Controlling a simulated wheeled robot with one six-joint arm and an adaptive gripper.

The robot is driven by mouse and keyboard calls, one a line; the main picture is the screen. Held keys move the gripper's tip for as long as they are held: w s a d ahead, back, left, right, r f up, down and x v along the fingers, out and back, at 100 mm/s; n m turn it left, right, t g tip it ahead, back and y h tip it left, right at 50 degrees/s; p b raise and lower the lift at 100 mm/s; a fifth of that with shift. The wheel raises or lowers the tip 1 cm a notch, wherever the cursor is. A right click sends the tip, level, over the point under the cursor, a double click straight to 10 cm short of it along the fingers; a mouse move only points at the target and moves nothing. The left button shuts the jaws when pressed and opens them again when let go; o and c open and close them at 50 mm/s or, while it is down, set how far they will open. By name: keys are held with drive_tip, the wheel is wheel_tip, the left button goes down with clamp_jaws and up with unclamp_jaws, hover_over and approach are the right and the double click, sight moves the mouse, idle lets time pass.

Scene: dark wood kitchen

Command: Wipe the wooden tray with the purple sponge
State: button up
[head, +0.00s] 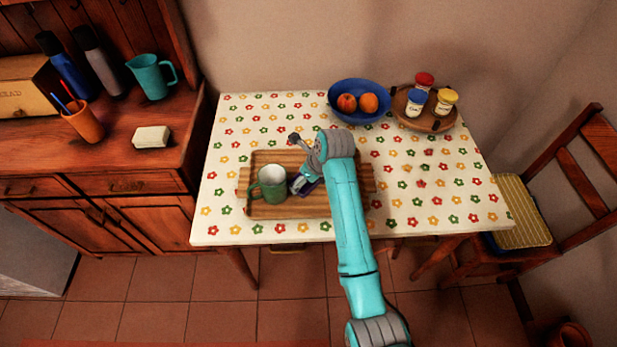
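The wooden tray (265,212) lies on the flower-patterned table and has striped slats. A green mug (271,184) stands on its left part. The purple sponge (307,190) shows as a small dark purple patch on or just above the tray, right of the mug. My gripper (300,186) points down at the sponge, close beside the mug. My arm covers the tray's right-middle part and some of the sponge. The fingers are too small and too hidden to tell whether they are closed on the sponge.
A blue bowl (342,112) with orange fruit stands behind my arm. A round wooden tray (430,122) with three jars is at the back right. The table's right front is clear. A sideboard at left holds a pale block (151,137), a teal jug (152,78) and an orange cup (84,123).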

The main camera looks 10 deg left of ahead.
drive_tip(key=shift+w+d+r, duration=0.1)
drive_tip(key=shift+w+d, duration=0.15)
drive_tip(key=shift+d, duration=0.75)
drive_tip(key=shift+w+d+f, duration=0.1)
drive_tip(key=shift+w+d, duration=0.1)
drive_tip(key=shift+d, duration=0.85)
drive_tip(key=shift+w+d+r, duration=0.1)
drive_tip(key=shift+w+d, duration=0.15)
drive_tip(key=shift+d, duration=0.75)
drive_tip(key=shift+r, duration=0.1)
drive_tip(key=shift+r, duration=2.95)
drive_tip(key=shift+r, duration=0.1)
wheel_tip(320, 180, up, 3)
drive_tip(key=shift+f, duration=0.1)
